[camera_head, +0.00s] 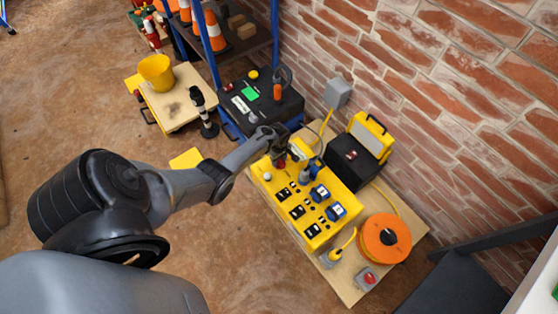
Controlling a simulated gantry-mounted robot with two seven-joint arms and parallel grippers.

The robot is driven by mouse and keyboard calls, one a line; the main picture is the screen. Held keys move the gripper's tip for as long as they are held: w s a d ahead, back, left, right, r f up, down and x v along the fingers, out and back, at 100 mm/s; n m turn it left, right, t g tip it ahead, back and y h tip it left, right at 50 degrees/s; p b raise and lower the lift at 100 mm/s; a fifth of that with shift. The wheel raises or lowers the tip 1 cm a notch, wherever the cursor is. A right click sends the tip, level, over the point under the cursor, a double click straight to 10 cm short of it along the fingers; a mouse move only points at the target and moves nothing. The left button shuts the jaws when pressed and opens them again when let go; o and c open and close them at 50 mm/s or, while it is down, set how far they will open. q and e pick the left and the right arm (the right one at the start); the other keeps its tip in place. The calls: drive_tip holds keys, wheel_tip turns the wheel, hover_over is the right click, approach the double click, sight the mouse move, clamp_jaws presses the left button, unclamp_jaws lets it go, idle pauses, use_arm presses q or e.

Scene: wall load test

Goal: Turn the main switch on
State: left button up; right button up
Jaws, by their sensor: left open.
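A yellow power box (316,228) with black sockets and blue-covered sockets lies on a wooden board beside the brick wall. My left arm reaches in from the left, and my left gripper (283,155) is open over the far left end of the box. A small red part (280,163) shows right at the fingertips; it may be the main switch, but the gripper hides most of it. I cannot tell whether the fingers touch it. A pale round knob (267,176) sits on the box just left of it. My right gripper is out of view.
An orange cable reel (385,238) and a red button box (367,278) are on the board (415,236). A black-and-yellow case (352,160) stands by the wall. A black case (262,103) and a cart with a yellow bucket (157,72) are farther back.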

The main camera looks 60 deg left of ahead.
use_arm(q)
drive_tip(key=shift+c, duration=0.4)
clamp_jaws()
